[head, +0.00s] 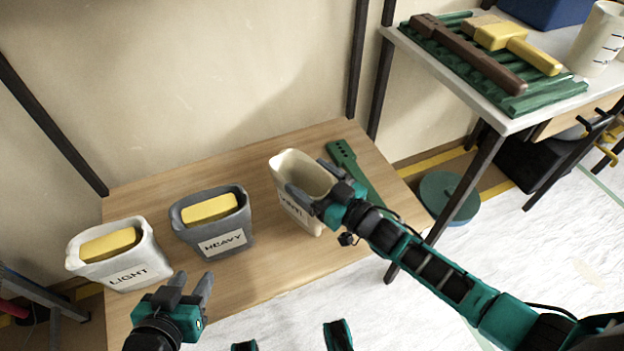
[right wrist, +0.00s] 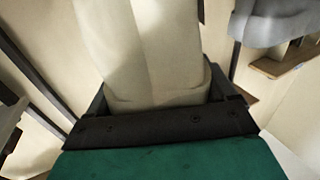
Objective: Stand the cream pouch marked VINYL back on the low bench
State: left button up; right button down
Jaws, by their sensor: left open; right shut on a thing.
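The cream pouch (head: 298,178) is at the right part of the low bench (head: 268,258) in the head view, upright or nearly so, with an open top. Its label is partly hidden by my right gripper (head: 318,198). That gripper is shut on the pouch, which fills the space between the fingers in the right wrist view (right wrist: 150,55). I cannot tell whether the pouch's base touches the bench. My left gripper (head: 191,288) is open and empty at the bench's front edge, in front of the HEAVY pouch.
A white LIGHT pouch (head: 118,268) and a grey HEAVY pouch (head: 222,240), each with a yellow block, stand on the bench to the left. A table (head: 510,124) with tools stands at right.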

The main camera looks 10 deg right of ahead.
jog(key=shift+f, duration=0.2)
grip_release()
jog(key=shift+r, duration=0.15)
jog(key=s+d+m+g+h+p, duration=0.2)
jog(key=s+d+m+g+h, duration=0.2)
jog(key=s, duration=1.2)
jog(key=h, duration=0.3)
jog(key=shift+d+r, duration=0.2)
jog(key=shift+d, duration=0.05)
